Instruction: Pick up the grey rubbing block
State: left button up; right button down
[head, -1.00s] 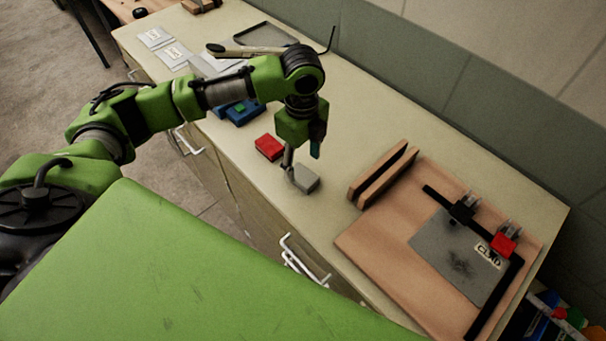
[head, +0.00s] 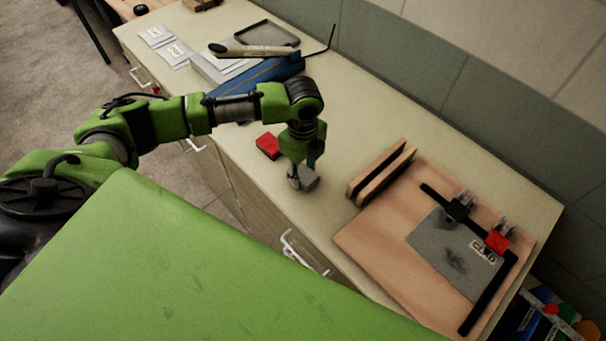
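The grey rubbing block (head: 309,182) sits on the pale bench top near its front edge, right of a red block (head: 268,146). My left gripper (head: 298,181) points down at the block's left side, with its fingers against or around it. The fingers are small and partly overlap the block, so I cannot tell whether they are closed on it. My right gripper is not in the head view.
A wooden board (head: 375,236) with a grey metal sheet (head: 454,256), clamps and a black bar lies to the right. A black tray (head: 266,34) and a blue item (head: 268,72) lie at the back left.

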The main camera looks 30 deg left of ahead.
pick_arm(q)
jog(key=shift+r, duration=0.1)
jog(key=shift+c, duration=0.2)
jog(key=shift+w+r+b, duration=0.1)
jog(key=shift+r+b, duration=0.4)
jog(key=shift+r, duration=0.05)
jog(key=s+d+r+b, duration=0.1)
jog(key=s+d+r, duration=0.1)
jog(key=s+r, duration=0.4)
jog(key=s+d+r+b, duration=0.2)
jog(key=s+d+r, duration=0.1)
jog(key=s+r, duration=0.2)
jog(key=shift+s+d+r+b, duration=0.3)
jog(key=shift+s+r, duration=0.1)
jog(key=shift+s, duration=0.6)
jog(key=shift+o, duration=0.7)
